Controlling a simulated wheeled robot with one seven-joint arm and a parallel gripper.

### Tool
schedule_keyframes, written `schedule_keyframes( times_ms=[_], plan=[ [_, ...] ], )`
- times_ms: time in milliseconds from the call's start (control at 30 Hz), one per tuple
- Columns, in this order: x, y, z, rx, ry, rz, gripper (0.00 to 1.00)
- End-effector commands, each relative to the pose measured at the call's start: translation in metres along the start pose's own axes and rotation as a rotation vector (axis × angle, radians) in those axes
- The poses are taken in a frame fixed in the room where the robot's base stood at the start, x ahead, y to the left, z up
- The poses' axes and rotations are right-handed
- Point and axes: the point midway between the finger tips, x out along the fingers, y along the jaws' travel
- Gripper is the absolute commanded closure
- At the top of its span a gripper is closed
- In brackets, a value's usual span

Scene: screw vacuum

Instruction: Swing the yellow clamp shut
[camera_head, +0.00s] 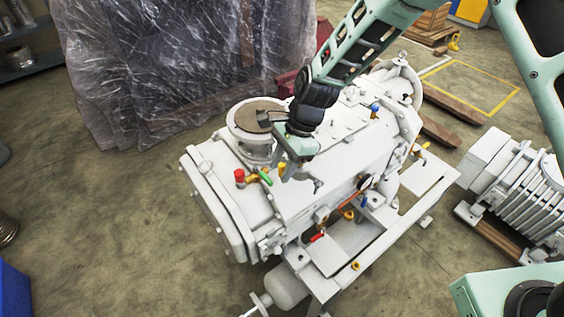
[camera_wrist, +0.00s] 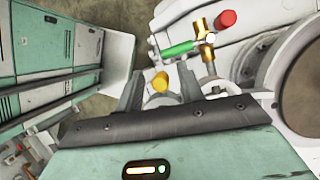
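A small rounded yellow piece (camera_wrist: 160,82), which looks like part of the yellow clamp, shows in the wrist view between the fingers of my gripper (camera_wrist: 158,76). The fingers are apart, one on each side of it in the picture. I cannot tell whether they touch it. The lower part of the piece is hidden behind the dark gripper edge. In the head view my gripper (camera_head: 300,178) points down over the top of the white vacuum pump (camera_head: 345,155), and a speck of yellow-orange (camera_head: 281,167) shows beside a finger. Whether the clamp stands open or shut cannot be seen.
A brass valve (camera_wrist: 206,38) with a green handle (camera_wrist: 178,49) and a red cap (camera_wrist: 226,20) stands close to my gripper. A round white flange (camera_head: 255,125) rises behind it. Plastic-wrapped goods (camera_head: 180,70) stand at the back.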

Motion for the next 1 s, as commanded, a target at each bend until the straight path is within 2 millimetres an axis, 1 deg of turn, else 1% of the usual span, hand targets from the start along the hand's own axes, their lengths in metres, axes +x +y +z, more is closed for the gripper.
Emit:
schedule_keyframes(
  times_ms=[267, 367, 400, 433, 767, 1000],
  plan=[
    [0.0017, -0.0001, -0.0001, -0.001, 0.0, 0.0, 0.62],
    [0.0016, -0.0002, -0.0001, 0.0, 0.0, 0.0, 0.87],
    [0.0015, -0.0001, -0.0001, 0.0, 0.0, 0.0, 0.98],
    [0.0015, -0.0002, -0.0001, 0.0, 0.0, 0.0, 1.0],
    [0.001, 0.0005, -0.0011, -0.025, 0.001, 0.009, 1.0],
    [-0.0003, 0.0042, -0.0048, -0.135, 0.001, 0.055, 1.0]
  ],
)
